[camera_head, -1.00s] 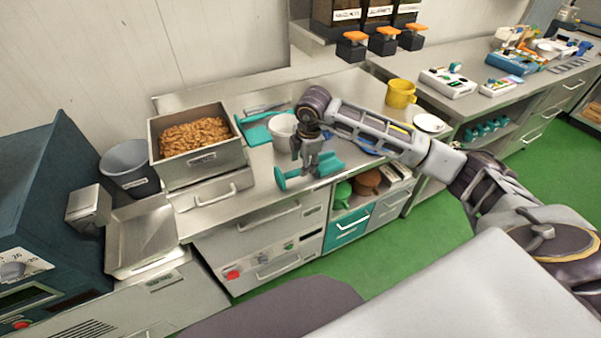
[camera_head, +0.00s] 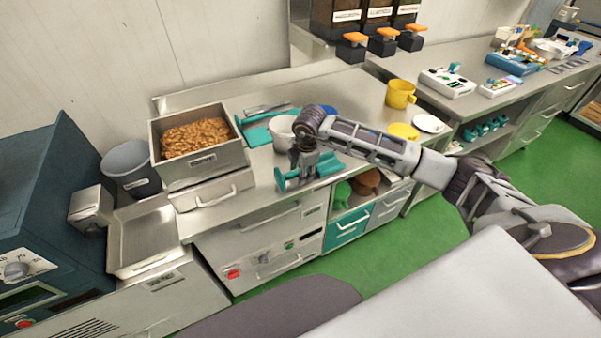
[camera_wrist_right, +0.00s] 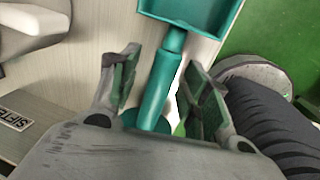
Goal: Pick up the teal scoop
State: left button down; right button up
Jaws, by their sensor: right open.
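The teal scoop (camera_head: 327,167) lies near the front edge of the metal counter. In the right wrist view its handle (camera_wrist_right: 160,92) runs between my two fingers, with its square pan beyond the fingertips. My right gripper (camera_head: 304,174) is over the scoop's handle and hides part of it. In the right wrist view my right gripper (camera_wrist_right: 158,70) is open, one finger on each side of the handle, with a gap visible on both sides. My left gripper is not in view.
A metal bin of nuts (camera_head: 227,164) is to the left. A yellow mug (camera_head: 400,94) and yellow dish (camera_head: 403,131) are to the right.

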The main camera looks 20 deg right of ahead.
jog(key=shift+f, duration=0.4)
jog(key=shift+w, duration=0.1)
grip_shut()
